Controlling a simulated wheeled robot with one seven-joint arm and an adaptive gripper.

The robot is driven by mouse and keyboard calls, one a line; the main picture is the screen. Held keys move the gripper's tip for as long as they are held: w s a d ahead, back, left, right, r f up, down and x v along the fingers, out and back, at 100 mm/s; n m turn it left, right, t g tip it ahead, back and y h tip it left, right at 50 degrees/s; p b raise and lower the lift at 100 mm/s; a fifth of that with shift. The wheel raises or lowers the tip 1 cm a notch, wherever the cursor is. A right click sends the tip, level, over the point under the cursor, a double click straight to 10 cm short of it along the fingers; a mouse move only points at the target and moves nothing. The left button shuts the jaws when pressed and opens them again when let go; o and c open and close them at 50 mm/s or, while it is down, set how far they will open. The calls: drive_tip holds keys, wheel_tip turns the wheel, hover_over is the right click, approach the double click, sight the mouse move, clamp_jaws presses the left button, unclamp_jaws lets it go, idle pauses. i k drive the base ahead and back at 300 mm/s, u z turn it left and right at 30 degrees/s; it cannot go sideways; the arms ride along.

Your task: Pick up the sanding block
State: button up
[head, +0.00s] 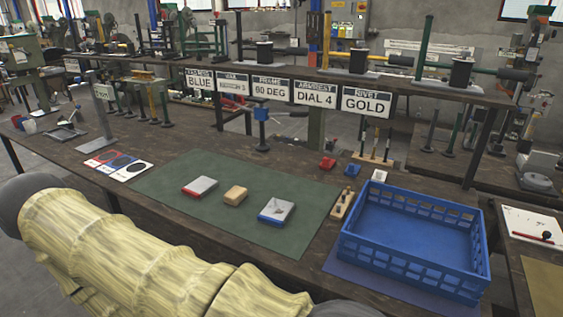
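Three small blocks lie apart on a dark green mat (170,190) on the workbench. The middle one is a plain tan block (236,195), which looks like the sanding block, though I cannot be sure. To its left is a grey-topped block with a red edge (200,187). To its right is a grey-topped block with a blue edge (277,212) and a small mark or part on top. My arm, in a pale yellow sleeve, crosses the lower left in front of the bench. My gripper is not in view.
A blue crate (410,267) stands right of the mat. Beside it are a wooden holder (343,204) and small red (327,163) and blue (351,170) pieces. Printed cards (118,165) lie left of the mat. Signs (366,102) hang from a raised shelf behind. The mat around the blocks is clear.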

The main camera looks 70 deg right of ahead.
sight(235, 196)
drive_tip(key=z, duration=1.45)
